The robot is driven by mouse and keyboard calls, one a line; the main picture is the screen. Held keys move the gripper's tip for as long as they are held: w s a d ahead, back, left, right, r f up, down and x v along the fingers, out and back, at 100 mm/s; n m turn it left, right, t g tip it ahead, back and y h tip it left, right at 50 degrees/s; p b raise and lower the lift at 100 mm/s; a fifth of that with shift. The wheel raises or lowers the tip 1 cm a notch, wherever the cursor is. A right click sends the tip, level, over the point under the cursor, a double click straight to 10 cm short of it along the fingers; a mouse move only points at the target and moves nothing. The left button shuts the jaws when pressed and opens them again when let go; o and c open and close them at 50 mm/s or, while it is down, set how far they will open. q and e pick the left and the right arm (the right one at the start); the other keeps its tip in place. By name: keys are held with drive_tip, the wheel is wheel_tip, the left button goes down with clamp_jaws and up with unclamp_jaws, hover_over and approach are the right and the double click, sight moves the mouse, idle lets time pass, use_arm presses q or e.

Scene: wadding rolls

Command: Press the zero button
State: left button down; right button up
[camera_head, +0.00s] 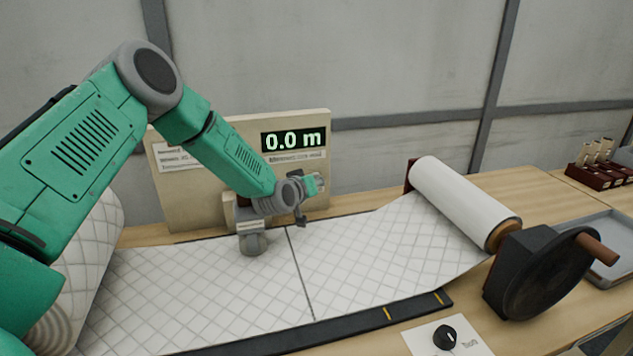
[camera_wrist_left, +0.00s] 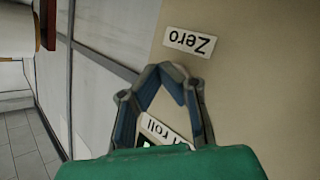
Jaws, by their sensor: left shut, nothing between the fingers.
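An upright beige panel (camera_head: 185,200) stands behind the table and carries a dark display (camera_head: 293,139) reading "0.0 m". In the left wrist view a white label reading "Zero" (camera_wrist_left: 189,42) is upside down on the beige surface, just beyond my fingertips. I cannot make out the zero button itself; my gripper may hide it. My left gripper (camera_head: 316,183) is in front of the panel's lower right part, below the display. In the left wrist view my left gripper (camera_wrist_left: 164,70) has its fingertips together, with nothing held. I cannot tell whether it touches the panel. My right gripper is not in view.
Quilted white wadding (camera_head: 220,290) lies across the table towards a white roll (camera_head: 460,200) at right. A dark crank wheel (camera_head: 545,275) stands at the roll's near end. A black knob (camera_head: 445,337) is in front. A grey tray (camera_head: 605,255) lies at far right.

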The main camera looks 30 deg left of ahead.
use_arm(q)
drive_tip(key=shift+s+d+p, duration=0.35)
drive_tip(key=shift+s+d, duration=0.25)
drive_tip(key=shift+d, duration=0.1)
drive_tip(key=shift+d, duration=0.1)
drive_tip(key=s+d+p, duration=0.1)
drive_tip(key=s+d, duration=0.2)
drive_tip(key=shift+s+d+p, duration=0.1)
drive_tip(key=shift+d+p, duration=0.2)
drive_tip(key=shift+d, duration=0.05)
idle(0.6)
